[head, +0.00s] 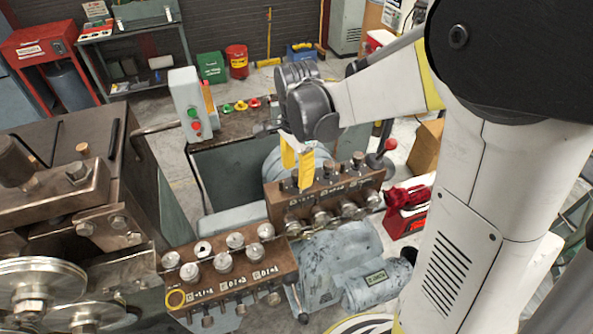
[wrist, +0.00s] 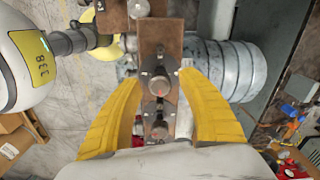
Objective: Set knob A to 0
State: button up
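My gripper (head: 298,174) points down over the left part of the rear brown block (head: 277,212), which carries several metal knobs and white markings. Its two yellow fingers are apart. In the wrist view my gripper (wrist: 158,84) is open, with a round metal knob (wrist: 160,85) showing between the fingers; I see no clear contact. A second knob (wrist: 158,130) lies below it in that picture. A front brown block (head: 225,283) carries several more silver knobs and white scale markings. The letters are too small to read, so I cannot tell which knob is A.
A control box with red and green buttons (head: 190,105) stands behind the blocks. A red-balled lever (head: 389,145) rises at the rear block's right end. Heavy brown machinery (head: 60,200) fills the left. A grey motor (head: 378,280) and red tool (head: 408,205) sit at right.

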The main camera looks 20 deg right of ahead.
grip_shut()
jog(key=shift+n, duration=0.4)
jog(key=n+b, duration=0.1)
jog(key=n, duration=0.2)
jog(key=shift+n+b, duration=0.35)
jog(key=shift+n, duration=0.05)
jog(key=n+b, duration=0.1)
jog(key=n, duration=0.3)
jog(key=shift+n, duration=0.3)
jog(key=n+b, duration=0.1)
jog(key=n, duration=0.7)
jog(key=shift+n+b, duration=0.3)
